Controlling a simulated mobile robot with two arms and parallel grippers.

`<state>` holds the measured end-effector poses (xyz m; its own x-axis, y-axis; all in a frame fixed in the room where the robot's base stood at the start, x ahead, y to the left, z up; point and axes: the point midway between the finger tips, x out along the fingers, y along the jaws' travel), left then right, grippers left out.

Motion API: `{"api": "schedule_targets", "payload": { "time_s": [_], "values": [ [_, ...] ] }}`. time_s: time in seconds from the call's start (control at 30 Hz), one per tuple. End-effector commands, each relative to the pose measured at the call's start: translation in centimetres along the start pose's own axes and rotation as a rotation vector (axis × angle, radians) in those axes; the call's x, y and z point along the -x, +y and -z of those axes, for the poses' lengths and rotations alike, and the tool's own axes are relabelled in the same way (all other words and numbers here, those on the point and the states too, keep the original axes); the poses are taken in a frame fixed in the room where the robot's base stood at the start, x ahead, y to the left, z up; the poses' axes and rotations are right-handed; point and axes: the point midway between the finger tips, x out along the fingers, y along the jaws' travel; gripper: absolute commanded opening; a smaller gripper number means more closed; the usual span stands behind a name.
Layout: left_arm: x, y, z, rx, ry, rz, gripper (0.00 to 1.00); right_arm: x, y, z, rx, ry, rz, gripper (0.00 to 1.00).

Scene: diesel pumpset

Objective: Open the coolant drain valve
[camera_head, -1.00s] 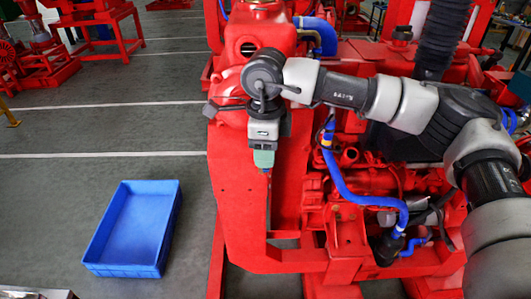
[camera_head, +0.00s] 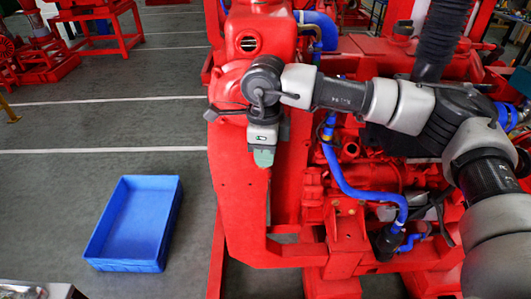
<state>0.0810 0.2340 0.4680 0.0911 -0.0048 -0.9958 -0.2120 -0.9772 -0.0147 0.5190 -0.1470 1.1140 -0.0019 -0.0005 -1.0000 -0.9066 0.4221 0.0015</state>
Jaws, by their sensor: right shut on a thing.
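My right gripper (camera_head: 263,158) points down against the front left part of the red pumpset (camera_head: 240,200), beside its upright plate. Its arm comes in from the right and reaches over the engine. The gripper is shut on a small part at the pumpset's front, most likely the coolant drain valve. The gripper body hides this part almost wholly, so I cannot tell how its handle is turned. My left gripper is not in view.
An empty blue tray (camera_head: 173,226) lies on the grey floor left of the pumpset. A blue hose (camera_head: 345,183) curves down the engine, under my right arm. Other red machines (camera_head: 95,25) stand at the far left. The floor between is clear.

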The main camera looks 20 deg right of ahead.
Motion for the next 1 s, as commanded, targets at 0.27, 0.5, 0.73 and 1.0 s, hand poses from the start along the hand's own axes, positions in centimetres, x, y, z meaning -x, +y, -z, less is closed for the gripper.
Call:
{"api": "schedule_targets", "payload": {
  "time_s": [0.27,0.5,0.73,1.0],
  "values": [
    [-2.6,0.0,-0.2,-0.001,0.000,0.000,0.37,-0.1,0.1,-0.6,-0.120,-0.002,0.002,0.00],
    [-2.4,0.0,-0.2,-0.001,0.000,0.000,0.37,0.1,0.1,-0.6,-0.122,-0.003,0.001,0.00],
    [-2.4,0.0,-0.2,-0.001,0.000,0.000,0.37,0.1,0.1,-0.6,-0.121,-0.002,0.001,0.42],
    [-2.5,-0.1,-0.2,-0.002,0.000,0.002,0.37,0.2,0.1,-0.6,-0.121,-0.002,0.002,0.42]
  ]
}}
